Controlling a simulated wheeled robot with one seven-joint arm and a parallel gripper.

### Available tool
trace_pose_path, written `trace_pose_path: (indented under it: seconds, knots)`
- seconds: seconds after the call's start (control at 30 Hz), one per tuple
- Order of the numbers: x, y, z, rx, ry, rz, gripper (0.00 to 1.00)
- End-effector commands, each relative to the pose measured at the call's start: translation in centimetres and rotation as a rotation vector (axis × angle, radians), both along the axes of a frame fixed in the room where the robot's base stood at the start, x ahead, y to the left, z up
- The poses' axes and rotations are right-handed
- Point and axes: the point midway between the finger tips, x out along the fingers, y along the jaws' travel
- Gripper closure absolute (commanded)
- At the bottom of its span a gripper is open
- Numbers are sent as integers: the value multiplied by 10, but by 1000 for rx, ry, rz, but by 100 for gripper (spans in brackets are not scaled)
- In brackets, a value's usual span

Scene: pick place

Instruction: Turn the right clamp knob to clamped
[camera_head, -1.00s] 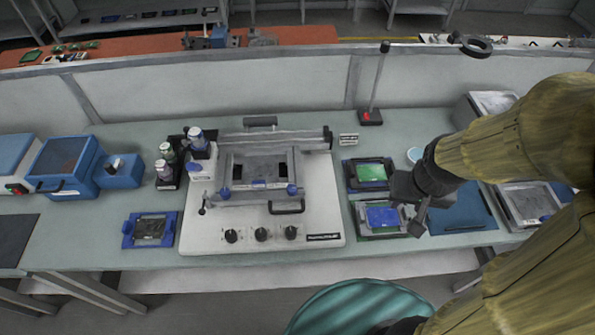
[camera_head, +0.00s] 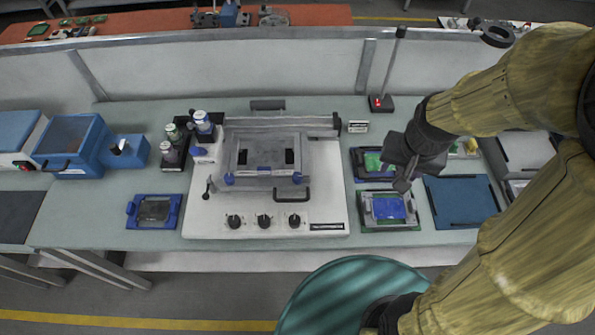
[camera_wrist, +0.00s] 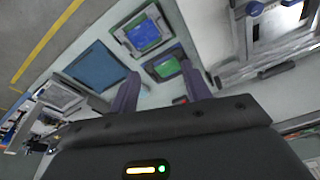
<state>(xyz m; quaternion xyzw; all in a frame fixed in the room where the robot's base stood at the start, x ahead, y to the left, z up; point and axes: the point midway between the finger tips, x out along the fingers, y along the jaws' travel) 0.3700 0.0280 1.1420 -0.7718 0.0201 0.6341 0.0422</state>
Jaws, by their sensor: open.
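A white machine (camera_head: 205,225) on the bench carries a grey metal frame with two blue knobs at its front corners. The right blue knob (camera_head: 297,177) appears to be the right clamp knob; its exact setting is too small to tell. The left blue knob (camera_head: 229,179) is at the other corner. My gripper (camera_head: 403,184) is open and empty, right of the machine, above the board fixtures and well apart from the knobs. In the wrist view, my two fingers (camera_wrist: 160,72) are spread, and a blue knob (camera_wrist: 254,9) shows at upper right.
A green-board fixture (camera_head: 359,168) and a blue-board fixture (camera_head: 366,222) lie under my gripper. A blue mat (camera_head: 462,200) lies to their right. A black handle (camera_head: 292,196) stands below the right knob, above black dials (camera_head: 295,221). A thin post (camera_head: 387,75) rises behind.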

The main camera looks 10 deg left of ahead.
Motion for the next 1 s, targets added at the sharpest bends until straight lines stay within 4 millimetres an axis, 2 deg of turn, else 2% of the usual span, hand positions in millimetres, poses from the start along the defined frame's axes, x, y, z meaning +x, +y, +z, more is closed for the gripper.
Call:
trace_pose_path:
  seconds: [0.1,0.3,0.4,0.53,0.6,0.7,1.0]
  knots:
    - [23,40,4,28,45,-71,52]
    - [48,121,6,49,126,-238,52]
    - [52,164,5,44,160,-320,52]
    - [50,208,3,31,186,-406,52]
    - [48,222,2,26,193,-435,52]
    - [47,231,1,23,198,-458,52]
    - [47,230,1,23,198,-461,52]
